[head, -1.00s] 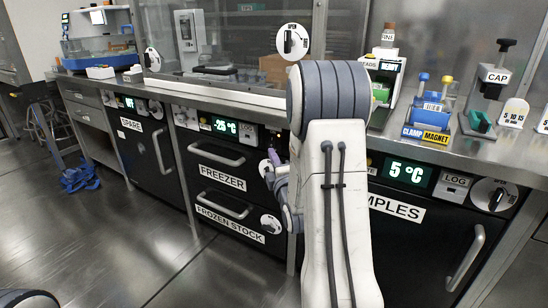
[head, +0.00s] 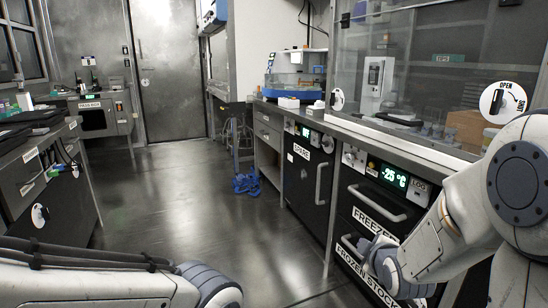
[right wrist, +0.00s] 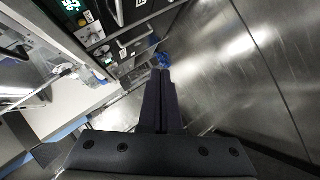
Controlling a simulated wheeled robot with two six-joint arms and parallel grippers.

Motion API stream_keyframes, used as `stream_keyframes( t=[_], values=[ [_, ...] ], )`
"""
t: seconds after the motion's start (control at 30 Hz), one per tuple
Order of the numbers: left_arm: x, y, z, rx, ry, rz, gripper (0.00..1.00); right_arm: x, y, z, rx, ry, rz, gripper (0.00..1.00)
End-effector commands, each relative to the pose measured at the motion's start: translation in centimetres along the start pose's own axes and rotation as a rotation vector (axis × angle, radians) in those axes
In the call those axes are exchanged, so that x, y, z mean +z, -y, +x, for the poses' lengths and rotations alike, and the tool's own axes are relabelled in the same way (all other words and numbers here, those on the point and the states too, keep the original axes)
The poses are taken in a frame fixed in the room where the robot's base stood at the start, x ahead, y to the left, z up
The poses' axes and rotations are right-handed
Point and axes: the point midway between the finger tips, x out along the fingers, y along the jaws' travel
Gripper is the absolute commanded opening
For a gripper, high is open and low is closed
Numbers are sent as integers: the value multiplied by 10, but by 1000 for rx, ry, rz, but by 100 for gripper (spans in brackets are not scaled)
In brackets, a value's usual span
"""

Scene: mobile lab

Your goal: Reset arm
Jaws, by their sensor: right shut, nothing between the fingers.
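My right arm (head: 470,220) comes in from the right of the head view, bent in front of the freezer drawers (head: 375,209). Its gripper is hard to make out there. In the right wrist view my right gripper (right wrist: 161,72) has its two dark fingers together with nothing between them. It points along the open floor. My left arm (head: 90,285) crosses the bottom left of the head view; its gripper is outside the picture.
A steel counter (head: 345,125) with cabinets runs along the right, close to my right arm. A blue bundle (head: 246,183) lies on the floor by a stool. Another bench (head: 50,180) stands left. The floor (head: 175,200) between is clear.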

Motion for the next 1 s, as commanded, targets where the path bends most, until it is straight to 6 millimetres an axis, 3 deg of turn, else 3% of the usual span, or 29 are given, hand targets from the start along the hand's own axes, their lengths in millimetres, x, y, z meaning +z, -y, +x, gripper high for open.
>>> stream_keyframes(
  t=[0.03,0.2,0.3,0.5,0.7,0.73,1.0],
  values=[
    [0,0,-1,0,0,0,0,-25,25,-12,-97,-8,55,0],
    [0,0,-2,0,0,0,0,-71,110,-71,-426,86,239,0],
    [0,0,-2,0,0,0,0,-82,152,-118,-589,189,313,0],
    [0,0,-3,0,0,0,0,-79,204,-204,-796,413,378,0],
    [0,0,-4,0,0,0,0,-58,227,-281,-902,636,374,0],
    [-1,-2,-22,0,1,0,0,-66,212,-285,-896,633,383,0],
    [-5,-6,-90,0,-1,0,0,-95,159,-315,-893,632,385,0]
  ],
)
